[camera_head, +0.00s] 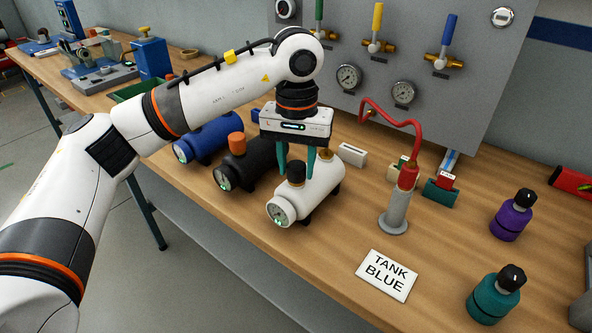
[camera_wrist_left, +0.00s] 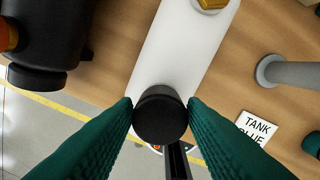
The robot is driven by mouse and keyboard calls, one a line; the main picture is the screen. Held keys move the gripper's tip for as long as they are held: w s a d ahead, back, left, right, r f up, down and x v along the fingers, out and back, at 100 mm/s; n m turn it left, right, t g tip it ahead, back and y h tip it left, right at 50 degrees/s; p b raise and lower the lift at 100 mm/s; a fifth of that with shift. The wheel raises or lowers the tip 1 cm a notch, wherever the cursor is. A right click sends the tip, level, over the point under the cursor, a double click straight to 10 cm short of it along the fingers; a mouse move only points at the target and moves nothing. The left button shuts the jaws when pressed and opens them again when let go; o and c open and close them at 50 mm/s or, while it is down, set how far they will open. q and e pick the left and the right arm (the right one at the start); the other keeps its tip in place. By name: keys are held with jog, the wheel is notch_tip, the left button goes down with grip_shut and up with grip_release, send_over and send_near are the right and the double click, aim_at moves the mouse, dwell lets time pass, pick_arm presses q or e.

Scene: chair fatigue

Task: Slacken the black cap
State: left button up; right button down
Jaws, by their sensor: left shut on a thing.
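The white tank (camera_head: 322,190) lies on the wooden bench, with a round gauge on its front end. A black cap (camera_head: 296,174) stands on its top near the gauge end; a brass fitting (camera_head: 327,153) sits farther back on it. My left gripper (camera_head: 296,164) points down over the tank, its green fingers shut on the cap, one on each side. In the left wrist view the black cap (camera_wrist_left: 160,114) shows between the ridged fingertips. The cap's threads are hidden. My right gripper is not in view.
A black tank (camera_head: 243,165) with an orange cap and a blue tank (camera_head: 208,138) lie close to the left. A valve panel (camera_head: 420,70) rises behind.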

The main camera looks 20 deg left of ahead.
pick_arm(q)
jog(key=n, duration=0.3)
jog(key=n, duration=0.4)
dwell(0.4)
jog(key=shift+n, duration=0.3)
jog(key=n, duration=0.3)
jog(key=shift+n+b, duration=0.3)
jog(key=shift+b, duration=0.05)
jog(key=shift+n, duration=0.3)
jog(key=n, duration=0.3)
